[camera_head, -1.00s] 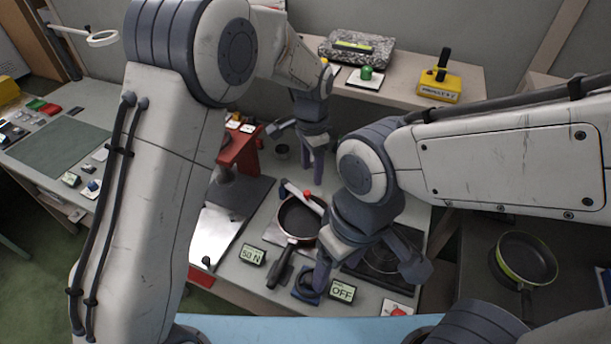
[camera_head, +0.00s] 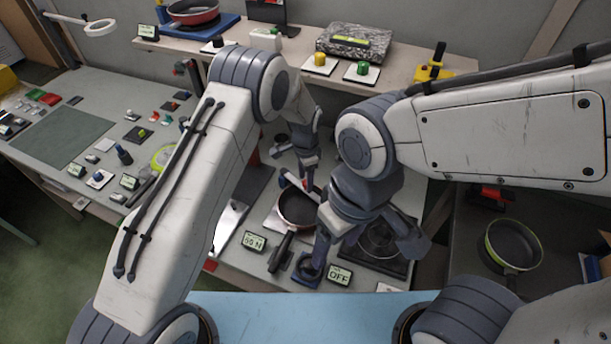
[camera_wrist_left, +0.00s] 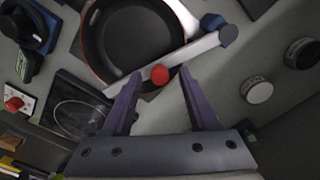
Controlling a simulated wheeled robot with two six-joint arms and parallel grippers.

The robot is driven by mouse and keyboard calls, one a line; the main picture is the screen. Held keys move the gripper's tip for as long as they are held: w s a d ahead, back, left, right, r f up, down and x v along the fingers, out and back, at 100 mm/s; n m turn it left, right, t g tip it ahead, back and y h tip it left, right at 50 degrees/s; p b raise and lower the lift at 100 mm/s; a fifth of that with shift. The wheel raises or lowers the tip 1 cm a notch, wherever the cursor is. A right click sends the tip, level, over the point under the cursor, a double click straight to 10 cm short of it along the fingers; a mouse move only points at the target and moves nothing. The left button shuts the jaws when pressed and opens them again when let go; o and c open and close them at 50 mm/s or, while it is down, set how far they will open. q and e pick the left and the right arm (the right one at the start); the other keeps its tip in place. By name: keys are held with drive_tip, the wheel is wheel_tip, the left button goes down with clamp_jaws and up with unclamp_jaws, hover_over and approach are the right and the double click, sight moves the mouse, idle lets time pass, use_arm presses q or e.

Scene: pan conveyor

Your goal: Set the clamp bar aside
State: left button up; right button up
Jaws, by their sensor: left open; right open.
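The clamp bar (camera_wrist_left: 195,49) is a pale bar with a red knob (camera_wrist_left: 160,74) and a blue end. It lies across the edge of the dark frying pan (camera_wrist_left: 130,38). In the head view the bar (camera_head: 291,180) and the pan (camera_head: 297,208) are on the bench, partly hidden by my left gripper. My left gripper (camera_head: 305,180) is open above the bar. In the left wrist view its fingertips (camera_wrist_left: 160,77) are on either side of the red knob; I cannot tell if they touch the bar. My right gripper (camera_head: 365,248) is open and empty, right of the pan.
A burner plate (camera_head: 378,241) is right of the pan, below my right gripper. A "50 N" display (camera_head: 253,241) and an "OFF" display (camera_head: 340,275) stand at the front. A green-rimmed pan (camera_head: 513,247) is on the dark surface at right. A shelf (camera_head: 400,79) runs behind.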

use_arm(q)
drive_tip(key=shift+f, duration=0.15)
clamp_jaws()
idle(1.4)
